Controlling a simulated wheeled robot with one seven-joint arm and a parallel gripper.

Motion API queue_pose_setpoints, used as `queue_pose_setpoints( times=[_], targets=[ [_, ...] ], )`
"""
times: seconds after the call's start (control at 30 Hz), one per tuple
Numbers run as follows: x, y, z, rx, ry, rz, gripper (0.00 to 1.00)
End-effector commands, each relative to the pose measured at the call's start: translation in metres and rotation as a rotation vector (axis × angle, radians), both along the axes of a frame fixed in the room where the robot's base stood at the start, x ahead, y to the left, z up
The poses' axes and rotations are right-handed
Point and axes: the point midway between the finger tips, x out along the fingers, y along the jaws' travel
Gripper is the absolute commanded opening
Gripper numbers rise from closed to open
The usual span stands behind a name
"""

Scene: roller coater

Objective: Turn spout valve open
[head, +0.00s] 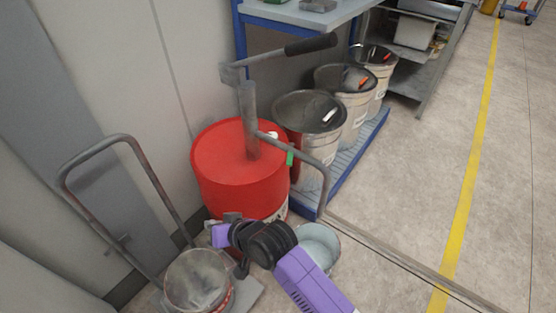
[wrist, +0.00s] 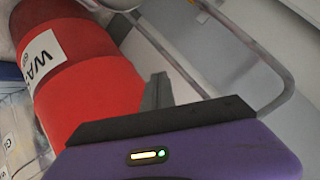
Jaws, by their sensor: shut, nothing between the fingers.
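The red drum (head: 235,170) stands against the wall with a grey hand pump (head: 250,115) upright on its lid. The pump's spout pipe (head: 315,160) runs right and bends down above a pale bucket (head: 318,243). A small green piece (head: 290,158) hangs at the pipe near the drum rim; it looks like the spout valve lever, but its setting is too small to tell. My gripper (head: 232,217) is low in front of the drum, left of and below the valve, apart from it. In the wrist view the fingers (wrist: 157,92) are together and empty, with the drum (wrist: 78,88) behind.
A cart with a tubular handle (head: 125,138) stands left, carrying a metal container (head: 197,280). The floor (head: 420,190) at right is clear.

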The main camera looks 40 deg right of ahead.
Motion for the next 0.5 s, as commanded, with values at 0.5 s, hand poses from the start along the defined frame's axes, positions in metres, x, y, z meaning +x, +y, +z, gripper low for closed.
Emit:
queue_pose_setpoints(
  times=[0.5],
  targets=[
    [-0.002,-0.029,-0.001,-1.23,0.167,0.146,0.0]
  ],
)
